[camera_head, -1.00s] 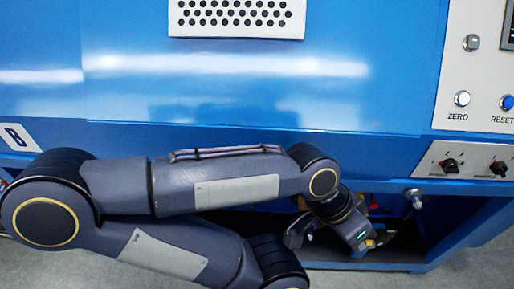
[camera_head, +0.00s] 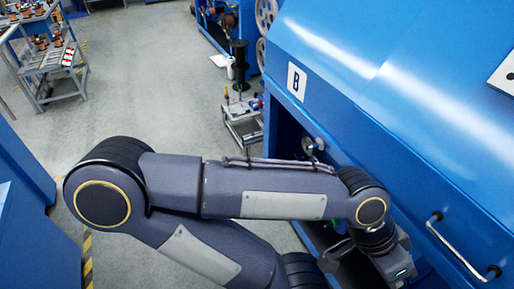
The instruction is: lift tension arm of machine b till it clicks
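Machine B is the large blue cabinet (camera_head: 350,95) on the right, marked by a white plate with a "B" (camera_head: 297,81). Small round metal parts (camera_head: 313,144) show at its open lower side, just above my forearm. I cannot tell whether they belong to the tension arm, which I cannot pick out. My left arm crosses the lower middle. My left gripper (camera_head: 365,268) is low at the machine's open front, and its fingertips are partly hidden and dark. I see nothing clearly held in it. My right gripper is out of view.
A metal handle (camera_head: 462,246) sticks out of the machine at lower right. A small grey cart (camera_head: 243,122) stands beyond the machine's left end. A trolley with spools (camera_head: 52,62) is at upper left. The grey floor (camera_head: 150,85) between is open.

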